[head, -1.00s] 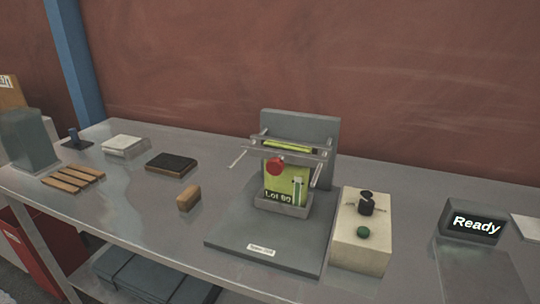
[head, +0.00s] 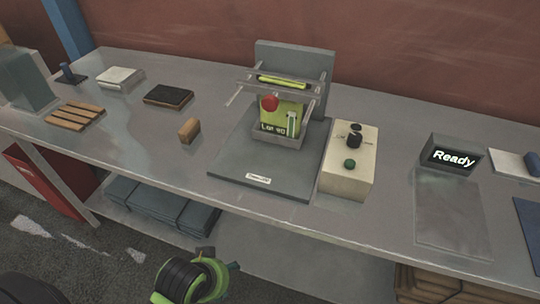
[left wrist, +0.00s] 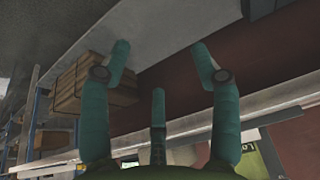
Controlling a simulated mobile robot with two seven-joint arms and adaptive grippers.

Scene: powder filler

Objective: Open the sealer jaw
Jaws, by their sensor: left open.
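The sealer stands on the bench in the head view, with a grey base plate (head: 235,160) and an upright back plate (head: 322,62). Its jaw (head: 300,87) is a pair of pale cross bars with side arms and a red knob (head: 269,103) in front. A yellow-green bag with a lot label (head: 279,128) stands upright in a small tray under the bars. I cannot tell how far apart the bars are. My left gripper (head: 218,262) is low in front of the bench, well below and apart from the sealer. In the left wrist view its teal fingers (left wrist: 160,62) are spread and empty.
A cream control box (head: 345,180) with a black knob and green button stands right of the sealer. Further right is a "Ready" display (head: 453,157). A wooden block (head: 190,130), dark pad (head: 169,96) and wooden rack (head: 75,115) lie left. The bench's front edge lies between my gripper and the sealer.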

